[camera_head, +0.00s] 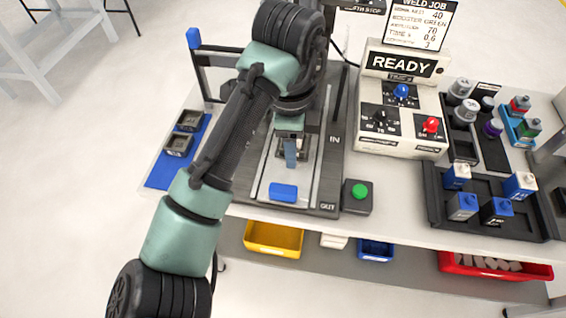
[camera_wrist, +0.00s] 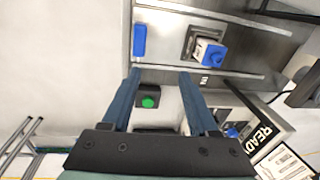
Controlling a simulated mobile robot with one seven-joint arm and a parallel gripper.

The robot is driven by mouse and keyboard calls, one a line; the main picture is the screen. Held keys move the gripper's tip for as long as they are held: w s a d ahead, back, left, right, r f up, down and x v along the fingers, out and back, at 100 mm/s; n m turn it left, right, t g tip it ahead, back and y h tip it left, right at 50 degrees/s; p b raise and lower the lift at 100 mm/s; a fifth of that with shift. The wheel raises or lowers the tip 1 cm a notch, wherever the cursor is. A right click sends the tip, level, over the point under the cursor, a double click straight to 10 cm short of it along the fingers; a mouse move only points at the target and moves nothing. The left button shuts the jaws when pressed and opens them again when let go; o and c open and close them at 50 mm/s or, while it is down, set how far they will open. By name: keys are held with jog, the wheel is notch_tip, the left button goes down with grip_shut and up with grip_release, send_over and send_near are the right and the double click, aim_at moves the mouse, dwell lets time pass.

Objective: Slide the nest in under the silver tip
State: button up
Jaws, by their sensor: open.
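The nest (camera_wrist: 190,42) is a grey square holder on the metal slide track. A white and blue block (camera_wrist: 209,52) sits in it. In the head view the nest (camera_head: 307,149) is partly hidden behind my gripper (camera_head: 290,156). A blue handle (camera_head: 284,192) lies at the OUT end of the track; it also shows in the wrist view (camera_wrist: 139,40). My gripper (camera_wrist: 160,76) is open and empty, with its fingers apart above the track's edge, touching neither handle nor nest. I cannot make out the silver tip; my arm covers that area.
A green button box (camera_head: 360,195) stands right of the track's OUT end. A READY control panel (camera_head: 400,105) stands further right, then a black tray (camera_head: 490,215) with several blocks. A blue mat (camera_head: 165,174) with two dark holders lies left.

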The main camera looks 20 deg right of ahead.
aim_at(283, 188)
jog(key=shift+m+g+y, duration=0.3)
jog(key=shift+g+y, duration=0.3)
jog(key=f, duration=0.4)
jog(key=a+f, duration=0.1)
jog(key=f, duration=0.3)
jog(key=s+a+f, duration=0.1)
jog(key=f, duration=0.3)
jog(key=shift+s+a+f+b, duration=0.1)
jog(key=shift+a+f+b, duration=0.1)
jog(key=shift+f+b, duration=0.15)
grip_shut()
dwell(0.4)
